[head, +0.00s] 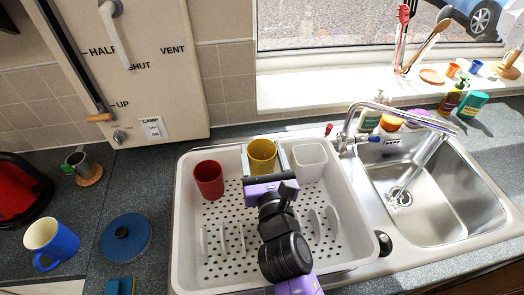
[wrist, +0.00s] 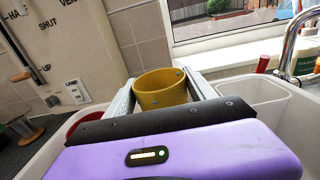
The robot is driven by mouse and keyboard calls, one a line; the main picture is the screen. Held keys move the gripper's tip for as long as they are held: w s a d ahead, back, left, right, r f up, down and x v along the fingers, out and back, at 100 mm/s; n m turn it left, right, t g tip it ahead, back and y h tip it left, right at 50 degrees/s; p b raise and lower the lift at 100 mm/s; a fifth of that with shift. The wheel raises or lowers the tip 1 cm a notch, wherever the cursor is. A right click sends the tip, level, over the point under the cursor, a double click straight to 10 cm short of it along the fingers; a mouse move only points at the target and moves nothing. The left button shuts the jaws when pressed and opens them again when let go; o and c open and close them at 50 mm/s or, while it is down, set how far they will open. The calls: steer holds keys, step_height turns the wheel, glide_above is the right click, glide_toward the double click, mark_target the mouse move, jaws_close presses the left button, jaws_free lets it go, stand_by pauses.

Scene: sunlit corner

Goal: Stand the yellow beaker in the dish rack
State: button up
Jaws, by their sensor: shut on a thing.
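The yellow beaker (head: 262,156) is upright at the back of the white dish rack (head: 184,215), between a red beaker and a clear one. It also shows in the wrist view (wrist: 160,90). My gripper (head: 264,158) is shut on the yellow beaker, with one finger on each side of it. The beaker's lower part is hidden behind my gripper, so I cannot tell whether it touches the rack floor.
The red beaker (head: 208,179) stands close on the left and the clear beaker (head: 310,160) close on the right. The sink (head: 430,195) and tap (head: 352,120) are right of the rack. A blue mug (head: 52,243) and blue lid (head: 124,240) are on the left counter.

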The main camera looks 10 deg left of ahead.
steer(key=o, duration=1.4)
steer(key=shift+f, duration=0.35)
steer(key=shift+r, duration=0.1)
steer(key=shift+r, duration=0.35)
steer(key=shift+s+r, duration=0.1)
steer(key=shift+s, duration=0.2)
steer(key=v, duration=0.3)
steer(key=b+v, duration=0.1)
steer(key=v, duration=0.7)
steer(key=shift+s+d+r+b, duration=0.15)
steer(key=shift+s+r+b, duration=0.05)
steer(key=shift+r+b, duration=0.1)
